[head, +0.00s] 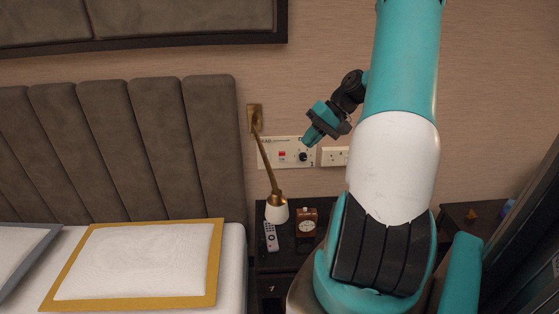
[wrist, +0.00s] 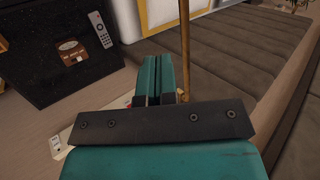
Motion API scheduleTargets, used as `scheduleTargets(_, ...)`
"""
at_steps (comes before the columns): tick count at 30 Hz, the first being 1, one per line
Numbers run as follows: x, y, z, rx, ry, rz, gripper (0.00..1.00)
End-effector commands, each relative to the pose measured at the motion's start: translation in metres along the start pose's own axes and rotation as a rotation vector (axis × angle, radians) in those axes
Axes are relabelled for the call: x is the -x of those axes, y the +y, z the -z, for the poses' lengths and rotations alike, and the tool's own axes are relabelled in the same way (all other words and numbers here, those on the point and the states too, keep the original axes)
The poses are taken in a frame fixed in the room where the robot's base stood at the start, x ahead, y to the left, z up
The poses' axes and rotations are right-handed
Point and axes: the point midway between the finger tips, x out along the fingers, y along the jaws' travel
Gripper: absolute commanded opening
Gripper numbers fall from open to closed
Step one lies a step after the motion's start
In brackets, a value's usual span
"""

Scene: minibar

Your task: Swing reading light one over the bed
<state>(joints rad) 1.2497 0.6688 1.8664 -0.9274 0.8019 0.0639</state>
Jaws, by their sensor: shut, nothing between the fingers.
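The reading light has a brass wall plate (head: 254,118), a slim brass arm (head: 265,160) slanting down to the right, and a white shade (head: 277,211) with a brass neck. The shade hangs in front of or over the nightstand, right of the bed (head: 233,270). In the wrist view the brass arm (wrist: 184,45) stands just beyond my fingers. My gripper (head: 309,142) is shut and empty in front of the wall panel, right of the light's arm. It also shows in the wrist view (wrist: 161,72). I cannot tell whether it touches the brass arm.
A wall panel (head: 278,154) with a red switch and dial and a white socket plate (head: 334,157) are behind my gripper. A padded headboard (head: 160,150) and pillow (head: 135,260) are left.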

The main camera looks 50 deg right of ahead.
Motion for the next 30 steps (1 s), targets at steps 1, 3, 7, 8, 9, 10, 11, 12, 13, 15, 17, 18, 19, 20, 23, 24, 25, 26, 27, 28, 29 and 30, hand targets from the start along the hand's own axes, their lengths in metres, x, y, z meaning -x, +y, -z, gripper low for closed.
scheduleTargets(1,-0.011,-0.003,-0.001,0.000,-0.006,0.004,0.00)
scheduleTargets(3,-0.026,-0.003,-0.001,0.000,-0.008,0.003,0.00)
scheduleTargets(7,-0.054,-0.003,-0.001,-0.001,-0.007,0.002,0.00)
scheduleTargets(8,-0.060,-0.003,-0.001,0.000,-0.008,0.003,0.00)
scheduleTargets(9,-0.068,-0.003,-0.001,0.000,-0.007,0.001,0.00)
scheduleTargets(10,-0.072,-0.005,-0.001,0.000,-0.006,0.000,0.00)
scheduleTargets(11,-0.075,-0.010,-0.001,0.002,-0.006,0.001,0.00)
scheduleTargets(12,-0.080,-0.014,-0.001,0.002,-0.005,0.000,0.00)
scheduleTargets(13,-0.083,-0.016,-0.001,0.002,-0.005,-0.001,0.00)
scheduleTargets(15,-0.090,-0.020,-0.001,0.001,-0.004,-0.001,0.00)
scheduleTargets(17,-0.095,-0.023,-0.001,0.001,-0.003,-0.002,0.00)
scheduleTargets(18,-0.097,-0.024,-0.001,0.001,-0.003,-0.002,0.00)
scheduleTargets(19,-0.098,-0.025,-0.001,0.001,-0.003,-0.002,0.00)
scheduleTargets(20,-0.099,-0.025,-0.001,0.001,-0.003,-0.002,0.00)
scheduleTargets(23,-0.101,-0.025,-0.001,0.001,-0.001,-0.002,0.00)
scheduleTargets(24,-0.101,-0.025,0.000,0.001,-0.001,-0.002,0.00)
scheduleTargets(25,-0.101,-0.025,0.000,0.001,-0.001,-0.002,0.00)
scheduleTargets(26,-0.101,-0.025,0.000,0.001,-0.001,-0.002,0.00)
scheduleTargets(27,-0.101,-0.025,0.000,0.001,-0.001,-0.002,0.00)
scheduleTargets(28,-0.101,-0.025,0.000,0.001,-0.001,-0.002,0.00)
scheduleTargets(29,-0.101,-0.025,0.000,0.001,-0.001,-0.002,0.00)
scheduleTargets(30,-0.101,-0.025,0.000,0.001,-0.001,-0.002,0.00)
